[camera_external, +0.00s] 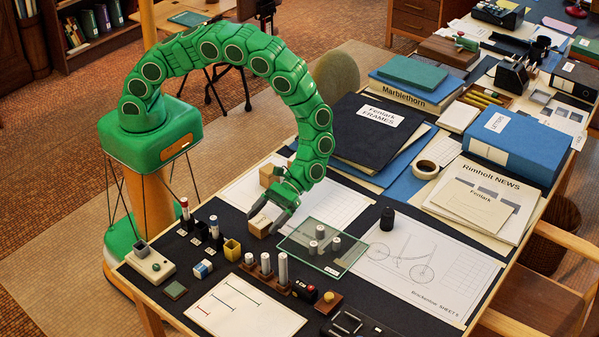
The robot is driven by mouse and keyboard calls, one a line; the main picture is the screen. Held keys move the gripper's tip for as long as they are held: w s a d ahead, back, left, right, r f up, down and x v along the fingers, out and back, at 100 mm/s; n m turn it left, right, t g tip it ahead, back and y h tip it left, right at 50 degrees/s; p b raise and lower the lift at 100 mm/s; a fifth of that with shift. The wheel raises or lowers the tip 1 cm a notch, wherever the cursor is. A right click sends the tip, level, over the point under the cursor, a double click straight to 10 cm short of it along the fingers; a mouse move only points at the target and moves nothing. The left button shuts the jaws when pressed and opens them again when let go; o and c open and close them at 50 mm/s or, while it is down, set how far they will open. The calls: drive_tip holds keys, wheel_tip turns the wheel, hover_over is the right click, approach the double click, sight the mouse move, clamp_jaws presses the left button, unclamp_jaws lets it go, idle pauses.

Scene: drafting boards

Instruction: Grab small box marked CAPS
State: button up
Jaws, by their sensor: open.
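My gripper (268,215) is at the end of the green segmented arm, pointing down and left over the drafting board. Its grey fingers are apart. A small tan box (259,227) sits right at the fingertips, partly hidden by them; I cannot tell whether they touch it. Another small tan block (267,175) stands just behind the gripper, partly covered by it. A small blue and white box (203,269) lies further left at the front. I cannot read the word CAPS on any of them.
A glass plate (345,262) with small metal cylinders is close right of the gripper. A rack of upright cylinders (266,265) stands in front. A bicycle drawing (440,270) lies to the right. Black folder (375,150) and blue binder (530,145) fill the back.

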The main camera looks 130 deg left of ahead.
sight(259, 222)
drive_tip(key=shift+x, duration=1.4)
drive_tip(key=c, duration=1.1)
drive_tip(key=shift+r, duration=0.5)
wheel_tip(259, 222, up, 2)
drive_tip(key=shift+r, duration=0.1)
drive_tip(key=s+r, duration=0.3)
drive_tip(key=s, duration=0.1)
drive_tip(key=s+a+r, duration=0.1)
drive_tip(key=s+r, duration=0.2)
drive_tip(key=s, duration=0.2)
drive_tip(key=s+r, duration=0.4)
drive_tip(key=s, duration=0.1)
drive_tip(key=shift+a, duration=0.15)
